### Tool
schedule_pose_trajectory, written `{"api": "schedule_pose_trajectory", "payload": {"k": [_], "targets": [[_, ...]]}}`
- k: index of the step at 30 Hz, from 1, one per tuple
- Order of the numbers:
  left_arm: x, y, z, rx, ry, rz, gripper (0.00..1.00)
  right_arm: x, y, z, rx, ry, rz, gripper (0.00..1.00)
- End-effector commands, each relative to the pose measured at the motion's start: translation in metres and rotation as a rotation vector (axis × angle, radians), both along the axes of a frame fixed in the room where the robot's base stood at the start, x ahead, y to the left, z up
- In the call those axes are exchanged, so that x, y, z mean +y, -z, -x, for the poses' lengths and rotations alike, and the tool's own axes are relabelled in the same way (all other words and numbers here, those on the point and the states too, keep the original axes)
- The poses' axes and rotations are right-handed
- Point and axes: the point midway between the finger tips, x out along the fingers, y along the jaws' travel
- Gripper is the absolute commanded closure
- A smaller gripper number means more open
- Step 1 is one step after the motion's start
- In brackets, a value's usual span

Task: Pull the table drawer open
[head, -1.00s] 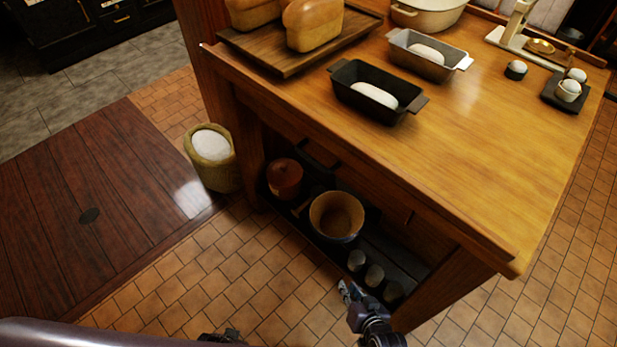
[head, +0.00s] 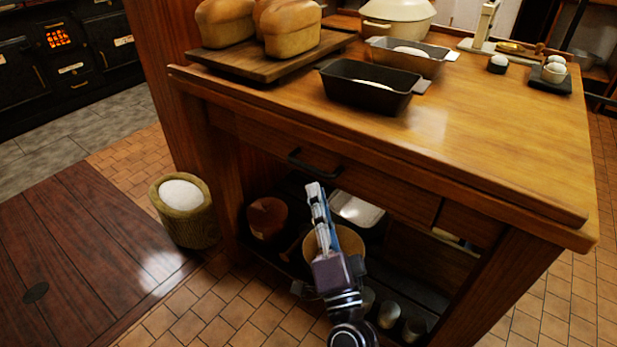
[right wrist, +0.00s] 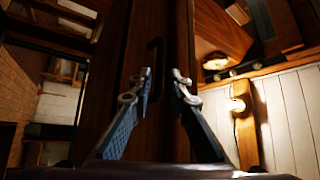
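The table drawer (head: 350,180) is a wooden front under the near edge of the wooden table (head: 480,150); it looks flush with the frame. Its black bar handle (head: 314,163) is on the left part of the drawer front. My right gripper (head: 315,188) is just below the handle in the head view, pointing up at it, apart from it as far as I can tell. In the right wrist view, the two fingers (right wrist: 163,78) are spread with nothing between them, and the dark handle (right wrist: 154,55) shows just beyond the left fingertip. My left gripper is out of view.
On the table are loaves on a board (head: 225,62), a dark loaf tin (head: 365,100) and a lighter tin (head: 410,60). The lower shelf holds a pot (head: 348,240), a brown jar (head: 267,216) and metal cups (head: 389,312). A basket (head: 185,225) stands left on the floor.

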Motion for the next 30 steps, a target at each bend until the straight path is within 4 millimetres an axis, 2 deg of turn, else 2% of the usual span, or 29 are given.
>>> {"api": "schedule_pose_trajectory", "payload": {"k": [9,13,24,28,30], "targets": [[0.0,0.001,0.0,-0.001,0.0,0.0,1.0,0.011,-0.02,-0.046,0.0,0.001,0.002,0.83],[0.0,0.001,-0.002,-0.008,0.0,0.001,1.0,0.013,-0.025,-0.058,0.0,0.002,0.003,0.83],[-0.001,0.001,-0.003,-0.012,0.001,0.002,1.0,0.015,-0.027,-0.064,0.003,0.001,0.005,0.83],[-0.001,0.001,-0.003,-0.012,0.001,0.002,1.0,0.015,-0.027,-0.064,0.003,0.001,0.005,0.97],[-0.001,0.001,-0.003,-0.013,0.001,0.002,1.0,0.015,-0.027,-0.064,0.003,0.001,0.005,1.0]]}}
